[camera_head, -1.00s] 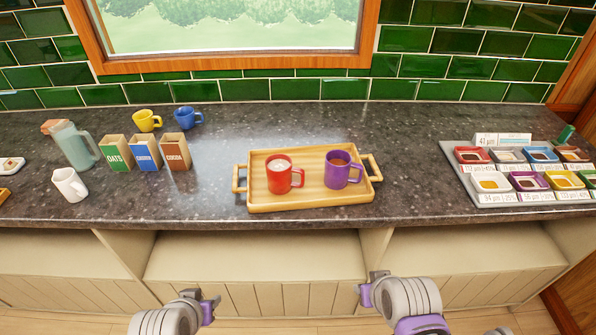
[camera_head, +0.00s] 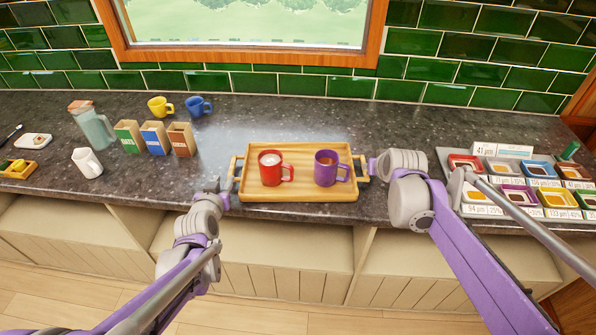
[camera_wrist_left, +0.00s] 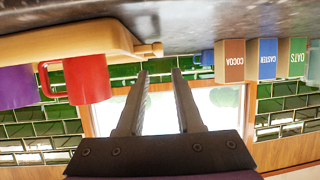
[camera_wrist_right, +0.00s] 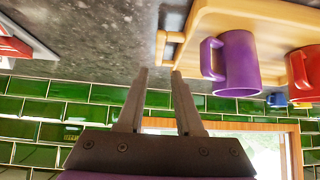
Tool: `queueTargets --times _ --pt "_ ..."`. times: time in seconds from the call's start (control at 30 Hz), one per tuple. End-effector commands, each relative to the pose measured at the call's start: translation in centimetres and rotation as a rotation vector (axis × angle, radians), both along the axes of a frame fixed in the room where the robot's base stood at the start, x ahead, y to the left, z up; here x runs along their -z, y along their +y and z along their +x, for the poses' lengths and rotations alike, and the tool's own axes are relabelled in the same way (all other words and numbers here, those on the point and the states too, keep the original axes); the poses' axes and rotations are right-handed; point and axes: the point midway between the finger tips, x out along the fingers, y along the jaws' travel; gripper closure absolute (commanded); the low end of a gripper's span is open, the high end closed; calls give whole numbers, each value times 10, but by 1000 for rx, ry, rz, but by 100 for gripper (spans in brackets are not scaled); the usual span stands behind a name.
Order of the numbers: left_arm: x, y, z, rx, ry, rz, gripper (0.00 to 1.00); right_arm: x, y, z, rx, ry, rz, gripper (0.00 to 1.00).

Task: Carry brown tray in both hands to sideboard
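The brown tray (camera_head: 300,192), light wood with a handle at each end, rests on the dark speckled counter. A red mug (camera_head: 271,168) with pale contents and a purple mug (camera_head: 326,168) with brown contents stand upright on it. My left gripper (camera_head: 221,188) is by the tray's left handle; in the left wrist view its fingers (camera_wrist_left: 160,73) are apart and empty, the handle (camera_wrist_left: 150,48) just beyond the tips. My right gripper (camera_head: 373,167) is by the right handle; in the right wrist view its fingers (camera_wrist_right: 159,73) are open, the handle (camera_wrist_right: 166,46) just beyond them.
Left on the counter stand a jug (camera_head: 93,128), a white creamer (camera_head: 86,162), cartons (camera_head: 154,138), a yellow mug (camera_head: 160,106) and a blue mug (camera_head: 199,107). A rack of coloured containers (camera_head: 448,154) lies right, close to my right arm. A tiled wall is behind.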

Motion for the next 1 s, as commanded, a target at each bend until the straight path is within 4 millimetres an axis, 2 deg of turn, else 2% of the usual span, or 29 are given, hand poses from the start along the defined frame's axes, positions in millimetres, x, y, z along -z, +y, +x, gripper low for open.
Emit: queueTargets --times 0.23,0.5,0.7,1.0 --pt "6 0 16 1 1 0 65 12 0 12 0 0 0 65" --pt "25 -1 62 1 1 0 65 47 0 47 0 0 0 65" --pt "36 -1 88 1 1 1 65 67 0 67 0 0 0 65" --pt "41 -1 100 1 1 0 65 76 0 76 0 0 0 65"
